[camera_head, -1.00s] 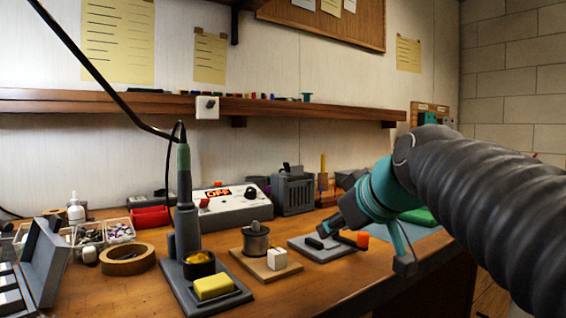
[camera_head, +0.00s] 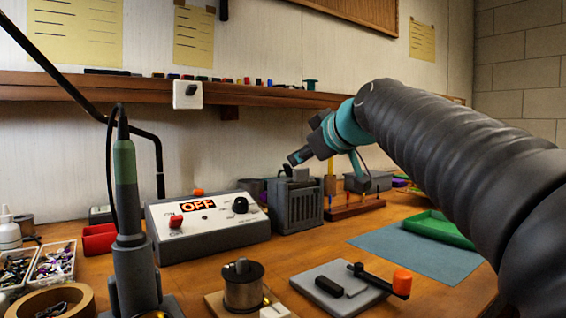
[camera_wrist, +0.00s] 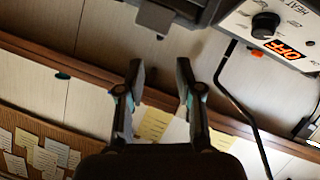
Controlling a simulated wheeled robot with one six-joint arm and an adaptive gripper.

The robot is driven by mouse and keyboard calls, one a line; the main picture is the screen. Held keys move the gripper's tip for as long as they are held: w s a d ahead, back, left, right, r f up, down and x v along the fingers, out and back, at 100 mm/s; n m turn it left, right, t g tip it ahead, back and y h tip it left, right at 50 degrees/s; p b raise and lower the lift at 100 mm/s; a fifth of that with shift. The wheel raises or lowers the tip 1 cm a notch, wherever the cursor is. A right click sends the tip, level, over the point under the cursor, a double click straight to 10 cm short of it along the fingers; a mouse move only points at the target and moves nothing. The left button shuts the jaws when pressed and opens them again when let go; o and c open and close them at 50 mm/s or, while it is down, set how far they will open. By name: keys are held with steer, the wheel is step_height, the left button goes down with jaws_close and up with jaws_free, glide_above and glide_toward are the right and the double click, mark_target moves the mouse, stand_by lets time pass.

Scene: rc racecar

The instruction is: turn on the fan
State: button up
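The fan appears to be the dark grey slatted box (camera_head: 297,205) on the bench, right of the control box; a small dark piece (camera_head: 286,170) stands up from its top. I cannot tell the switch's state. My gripper (camera_head: 294,158) is just above the box's top in the head view, and I cannot tell if it touches. In the wrist view my gripper (camera_wrist: 158,78) has its two fingers apart with nothing between them. Part of a dark grey body, likely the box (camera_wrist: 190,8), shows at the top edge there, beyond the fingertips.
The control box (camera_head: 225,235) has a lit "OFF" display, red switch and black knob. A soldering iron stand (camera_head: 130,270) is in front. A white switch (camera_head: 187,95) hangs on the shelf edge (camera_head: 130,88). A blue mat (camera_head: 400,250) and green tray (camera_head: 440,228) lie right.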

mark_target(287, 165)
steer(key=p+x, duration=0.1)
steer(key=x, duration=0.7)
steer(key=shift+w+a+f, duration=0.1)
steer(key=shift+w+a, duration=0.1)
steer(key=shift+w, duration=0.05)
jaws_close()
